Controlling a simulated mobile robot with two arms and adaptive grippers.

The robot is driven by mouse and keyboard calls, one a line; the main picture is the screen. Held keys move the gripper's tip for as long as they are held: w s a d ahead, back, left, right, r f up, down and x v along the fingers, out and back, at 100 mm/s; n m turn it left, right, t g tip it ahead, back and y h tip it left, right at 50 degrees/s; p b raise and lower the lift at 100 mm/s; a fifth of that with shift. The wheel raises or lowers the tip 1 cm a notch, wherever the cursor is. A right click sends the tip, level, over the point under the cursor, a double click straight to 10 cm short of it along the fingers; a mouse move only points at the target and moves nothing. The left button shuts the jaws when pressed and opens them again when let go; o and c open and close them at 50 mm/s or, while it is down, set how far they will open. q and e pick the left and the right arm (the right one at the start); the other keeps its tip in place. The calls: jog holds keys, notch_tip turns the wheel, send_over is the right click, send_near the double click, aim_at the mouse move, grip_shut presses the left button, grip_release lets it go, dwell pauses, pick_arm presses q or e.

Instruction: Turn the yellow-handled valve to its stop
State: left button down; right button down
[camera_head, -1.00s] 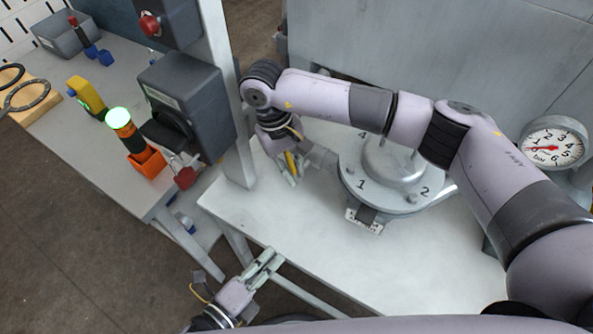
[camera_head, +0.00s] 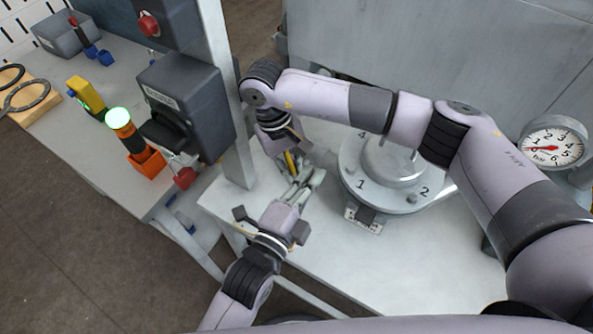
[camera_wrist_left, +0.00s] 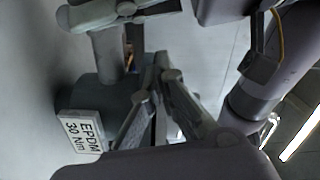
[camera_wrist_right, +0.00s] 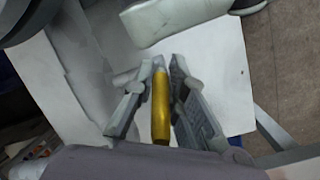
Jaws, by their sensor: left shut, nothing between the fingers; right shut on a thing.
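The yellow valve handle (camera_head: 290,160) shows as a thin strip in the head view, largely hidden by my right gripper (camera_head: 294,176). In the right wrist view the handle (camera_wrist_right: 161,105) runs lengthwise between the fingers of my right gripper (camera_wrist_right: 162,68), which is shut on it. My left gripper (camera_head: 308,180) is shut and empty, reaching up from below, close beside the right gripper. In the left wrist view the left fingertips (camera_wrist_left: 158,65) are together in front of grey metal parts. The valve body is mostly hidden, and I cannot tell whether the left fingertips touch anything.
A round flange (camera_head: 352,192) with numbered bolts stands right of the grippers on the light table (camera_head: 395,260). A pressure gauge (camera_head: 553,148) is at far right. A label plate (camera_wrist_left: 82,132) reads EPDM 30 Nm. A post (camera_head: 232,150) and dark switch box (camera_head: 190,105) stand left.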

aim_at(296, 174)
pick_arm(q)
jog(key=w+a, duration=0.1)
jog(key=w+a+f, duration=0.1)
jog(key=shift+w+a, duration=0.1)
jog(key=shift+a, duration=0.2)
